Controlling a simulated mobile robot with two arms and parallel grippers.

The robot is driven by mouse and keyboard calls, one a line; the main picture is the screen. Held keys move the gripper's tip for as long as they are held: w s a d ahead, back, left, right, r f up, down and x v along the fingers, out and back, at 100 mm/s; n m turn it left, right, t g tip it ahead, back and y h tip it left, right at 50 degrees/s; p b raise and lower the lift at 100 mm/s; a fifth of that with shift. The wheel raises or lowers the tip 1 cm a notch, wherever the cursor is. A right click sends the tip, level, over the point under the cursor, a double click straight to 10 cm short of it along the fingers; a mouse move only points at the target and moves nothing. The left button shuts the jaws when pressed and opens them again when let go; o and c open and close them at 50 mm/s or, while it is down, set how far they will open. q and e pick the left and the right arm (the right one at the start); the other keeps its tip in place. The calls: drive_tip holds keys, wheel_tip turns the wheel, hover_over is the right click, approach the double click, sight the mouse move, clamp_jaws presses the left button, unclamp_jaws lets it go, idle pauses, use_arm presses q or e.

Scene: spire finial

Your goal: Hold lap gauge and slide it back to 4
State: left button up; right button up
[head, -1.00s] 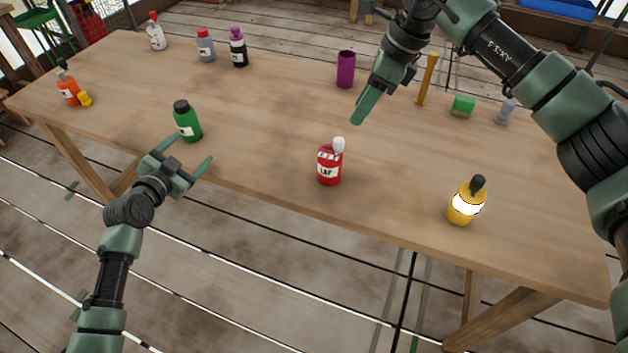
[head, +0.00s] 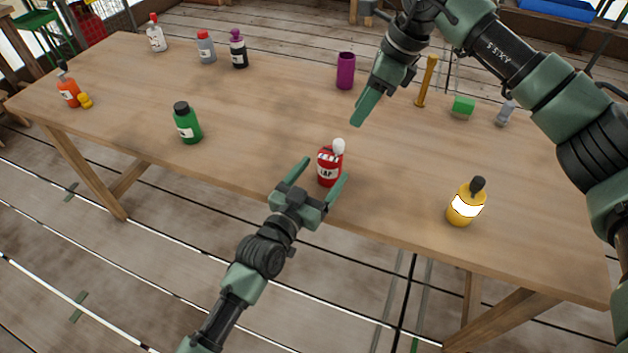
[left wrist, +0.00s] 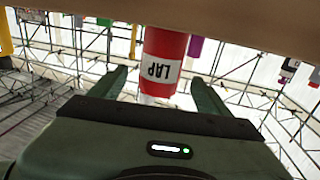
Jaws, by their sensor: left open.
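The lap gauge is a red bottle (head: 327,170) with a white label reading LAP and a whitish top. It stands upright near the front edge of the table. My left gripper (head: 326,169) is open, with one finger on each side of the bottle. In the left wrist view the red bottle (left wrist: 165,50) appears upside down between the two spread fingers, with gaps beside it. My right gripper (head: 368,105) hangs above the table behind the bottle, and I cannot tell whether it is open or shut.
On the wooden table (head: 270,130), a green bottle (head: 187,124) stands left and a yellow bottle (head: 467,203) stands right. A purple cylinder (head: 346,72), a yellow post (head: 426,80) and a green block (head: 463,107) are behind. Several bottles stand far left.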

sight(330, 161)
use_arm(q)
drive_tip(key=x, duration=0.5)
